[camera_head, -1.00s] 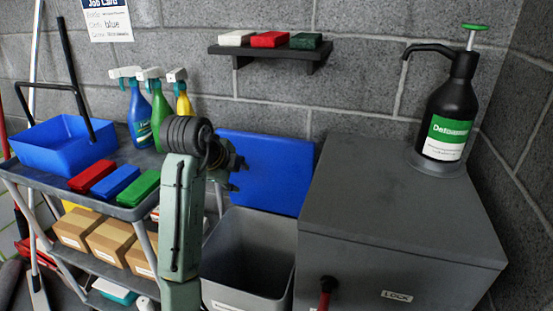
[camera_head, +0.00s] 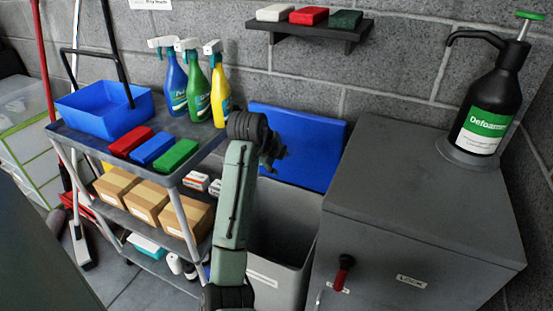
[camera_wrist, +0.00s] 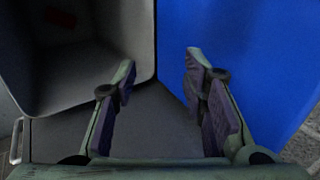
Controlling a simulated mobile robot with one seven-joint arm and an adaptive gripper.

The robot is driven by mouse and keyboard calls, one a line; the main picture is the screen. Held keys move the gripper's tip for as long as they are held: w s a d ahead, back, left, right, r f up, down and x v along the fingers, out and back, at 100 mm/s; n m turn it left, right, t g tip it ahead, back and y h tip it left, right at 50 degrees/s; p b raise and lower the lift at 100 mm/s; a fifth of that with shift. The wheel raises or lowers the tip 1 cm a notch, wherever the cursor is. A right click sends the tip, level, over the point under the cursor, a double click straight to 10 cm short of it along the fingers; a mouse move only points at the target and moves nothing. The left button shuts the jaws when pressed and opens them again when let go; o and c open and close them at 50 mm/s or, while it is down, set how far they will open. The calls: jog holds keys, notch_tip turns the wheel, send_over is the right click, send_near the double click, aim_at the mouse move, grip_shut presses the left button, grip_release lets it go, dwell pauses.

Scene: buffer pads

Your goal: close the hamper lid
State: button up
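The hamper (camera_head: 285,230) is a grey open bin between the cart and the grey cabinet. Its blue lid (camera_head: 310,150) stands upright against the wall behind it, open. In the wrist view the hamper (camera_wrist: 85,60) is at upper left, and the blue lid (camera_wrist: 255,70) fills the right. My gripper (camera_head: 275,150) is at the left part of the lid, above the hamper's back. In the wrist view my gripper (camera_wrist: 160,78) has its fingers spread with nothing between them. The right finger overlaps the lid in the picture; I cannot tell whether it touches.
A grey cabinet (camera_head: 420,215) with a red handle (camera_head: 343,272) stands close on the right, bearing a black pump bottle (camera_head: 488,105). A cart (camera_head: 190,165) with a blue bucket, pads and spray bottles stands left. A wall shelf (camera_head: 312,28) holds three pads.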

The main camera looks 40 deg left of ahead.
grip_shut()
dwell(0.5)
dwell(0.7)
jog(key=c, duration=0.9)
grip_release()
jog(key=o, duration=0.9)
jog(key=v, duration=1.2)
